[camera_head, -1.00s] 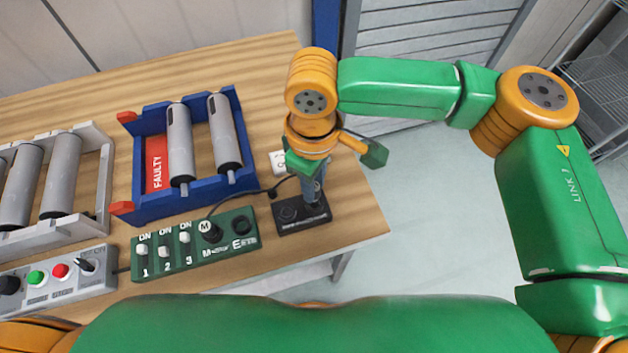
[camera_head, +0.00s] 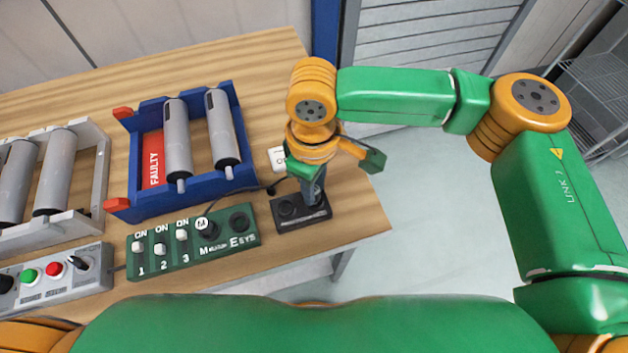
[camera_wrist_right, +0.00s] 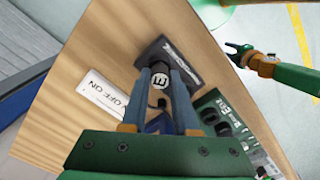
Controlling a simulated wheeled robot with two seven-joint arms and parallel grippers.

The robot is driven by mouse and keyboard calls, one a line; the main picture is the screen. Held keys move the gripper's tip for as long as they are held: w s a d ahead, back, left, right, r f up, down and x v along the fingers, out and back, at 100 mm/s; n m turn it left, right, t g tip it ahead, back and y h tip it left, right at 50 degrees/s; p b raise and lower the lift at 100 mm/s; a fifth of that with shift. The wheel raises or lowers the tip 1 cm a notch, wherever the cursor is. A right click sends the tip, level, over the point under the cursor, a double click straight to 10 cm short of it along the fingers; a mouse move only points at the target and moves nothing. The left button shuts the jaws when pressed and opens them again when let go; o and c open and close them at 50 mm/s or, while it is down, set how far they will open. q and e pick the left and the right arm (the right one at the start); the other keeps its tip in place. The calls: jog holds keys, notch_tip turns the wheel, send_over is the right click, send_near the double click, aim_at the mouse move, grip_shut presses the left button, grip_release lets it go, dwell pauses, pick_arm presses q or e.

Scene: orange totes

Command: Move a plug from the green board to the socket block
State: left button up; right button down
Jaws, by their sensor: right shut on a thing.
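The green board (camera_head: 165,257) lies at the table's front edge, with three switches, a plug marked M (camera_head: 204,228) standing at its M place and an empty round socket (camera_head: 239,222) at its E place. The dark socket block (camera_head: 290,222) is to its right, with one open socket at its left end. My right gripper (camera_head: 314,198) points down over the block's right end. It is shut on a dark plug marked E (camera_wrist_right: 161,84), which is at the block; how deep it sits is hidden. My left gripper (camera_wrist_right: 236,54) shows small in the wrist view; its jaws are unclear.
A white ON/OFF label (camera_head: 277,159) lies behind the block. A blue FAULTY rack (camera_head: 140,213) with two grey rollers, a white roller rack (camera_head: 104,190) and a grey button box (camera_head: 60,290) stand to the left. The table's right edge is close to the block.

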jog(key=shift+f, duration=0.25)
dwell(0.4)
jog(key=c, duration=0.6)
grip_release()
notch_tip(320, 180, up, 7)
jog(key=shift+r, duration=0.1)
